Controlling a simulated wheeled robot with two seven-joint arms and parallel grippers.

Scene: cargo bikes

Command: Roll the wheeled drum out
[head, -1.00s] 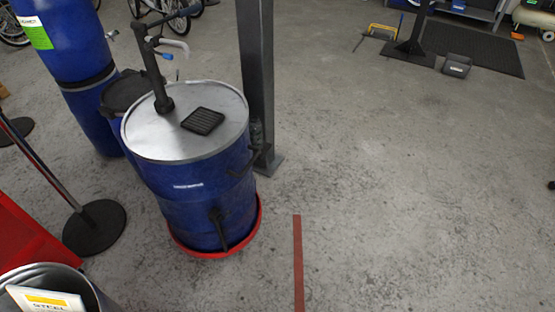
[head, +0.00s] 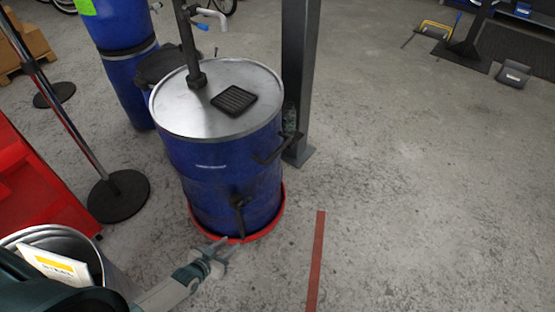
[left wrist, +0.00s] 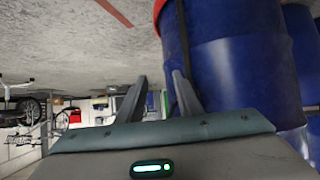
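The blue drum (head: 220,165) with a grey metal lid, an upright pump and a black grid on top stands upright in the head view, left of centre. Its foot sits in a red round base (head: 272,222); no wheels are visible. A black handle (head: 273,150) sticks out on its right side, and a dark bracket (head: 238,208) is on its front. My left gripper (head: 222,248) is low in front of the base. In the left wrist view its fingers (left wrist: 162,92) are apart and empty, with the drum (left wrist: 235,60) close beside them, upside down. My right gripper is out of view.
A grey post (head: 300,80) stands right behind the drum. A taller blue container (head: 118,70) stands behind left. A barrier stand's round base (head: 118,196), a red box (head: 30,190) and a metal bin (head: 108,262) crowd the left. Right is open floor with a red strip (head: 316,262).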

